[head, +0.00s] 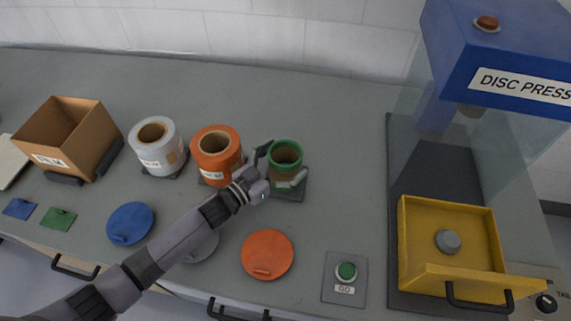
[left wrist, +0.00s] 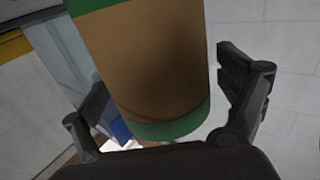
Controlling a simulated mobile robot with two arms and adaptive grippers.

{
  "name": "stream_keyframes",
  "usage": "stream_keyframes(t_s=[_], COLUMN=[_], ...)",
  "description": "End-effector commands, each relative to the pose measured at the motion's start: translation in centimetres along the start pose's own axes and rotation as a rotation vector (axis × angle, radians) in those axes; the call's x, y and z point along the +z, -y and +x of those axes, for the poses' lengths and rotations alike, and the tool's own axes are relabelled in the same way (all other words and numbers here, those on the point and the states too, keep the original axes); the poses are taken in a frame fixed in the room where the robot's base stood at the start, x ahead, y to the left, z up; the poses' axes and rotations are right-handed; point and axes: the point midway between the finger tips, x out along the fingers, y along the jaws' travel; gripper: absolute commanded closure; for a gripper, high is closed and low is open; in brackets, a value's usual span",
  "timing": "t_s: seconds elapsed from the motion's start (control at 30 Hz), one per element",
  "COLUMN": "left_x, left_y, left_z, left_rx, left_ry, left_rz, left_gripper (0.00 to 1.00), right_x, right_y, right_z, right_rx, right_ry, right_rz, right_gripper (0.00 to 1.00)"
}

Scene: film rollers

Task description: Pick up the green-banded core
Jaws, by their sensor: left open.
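The green-banded core (head: 285,160) is a brown cardboard tube with a green band at each end. It stands upright on a dark square pad (head: 298,190) near the middle of the bench. In the left wrist view the core (left wrist: 160,70) fills the middle of the picture. My left gripper (head: 278,166) is open, with one finger on each side of the core; it also shows in the left wrist view (left wrist: 168,98). A gap shows beside each finger, and no firm contact is visible. My right gripper is not in view.
An orange roll (head: 217,158) stands close left of the core, with a white roll (head: 158,150) and a cardboard box (head: 68,138) beyond. Orange (head: 267,252) and blue (head: 130,222) discs lie in front. The disc press (head: 500,60) and yellow tray (head: 452,270) are at right.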

Motion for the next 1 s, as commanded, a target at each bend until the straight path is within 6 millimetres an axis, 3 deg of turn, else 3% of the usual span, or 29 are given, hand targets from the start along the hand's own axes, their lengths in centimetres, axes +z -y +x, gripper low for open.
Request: stream_keyframes(t_s=[0.17,1.0], left_x=[0.02,0.0], left_y=[-0.01,0.02], left_z=[0.02,-0.01], left_rx=[0.0,0.0], left_ry=[0.0,0.0], left_rz=[0.0,0.001], left_gripper=[0.07,0.62], right_x=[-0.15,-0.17], right_y=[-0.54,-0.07], right_z=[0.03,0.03], right_rx=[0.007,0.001], right_ry=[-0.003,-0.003], right_rz=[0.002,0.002], right_gripper=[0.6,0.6])
